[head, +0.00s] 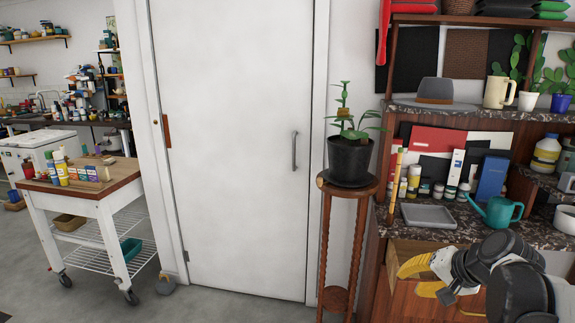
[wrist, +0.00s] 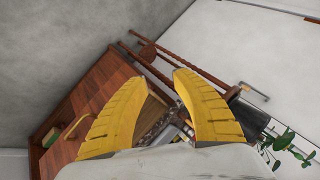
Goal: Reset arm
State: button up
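My gripper (head: 410,281) shows at the lower right of the head view, with yellow fingers pointing left in front of the wooden shelf unit. My arm reaches in from the bottom right corner. In the wrist view my gripper (wrist: 163,76) has its two yellow ridged fingers spread apart. I see nothing held between them, only shelf parts and small items in the background.
A shelf unit (head: 470,234) with a grey tray (head: 428,217), teal watering can (head: 497,212) and bottles stands behind my gripper. A potted plant (head: 349,156) sits on a slim wooden stand (head: 326,240) to the left. A white trolley (head: 95,208) stands far left. Floor before the door (head: 235,130) looks clear.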

jog(key=s+a+n+h, duration=0.1)
jog(key=s+a+n, duration=0.3)
jog(key=s, duration=0.5)
jog(key=s+a+r+n+h, duration=0.1)
jog(key=s+a+n, duration=0.2)
jog(key=s+a, duration=0.5)
jog(key=shift+s+a+n+g+h, duration=0.3)
jog(key=shift+s+a+n+h, duration=0.05)
jog(key=shift+a+n+h, duration=0.05)
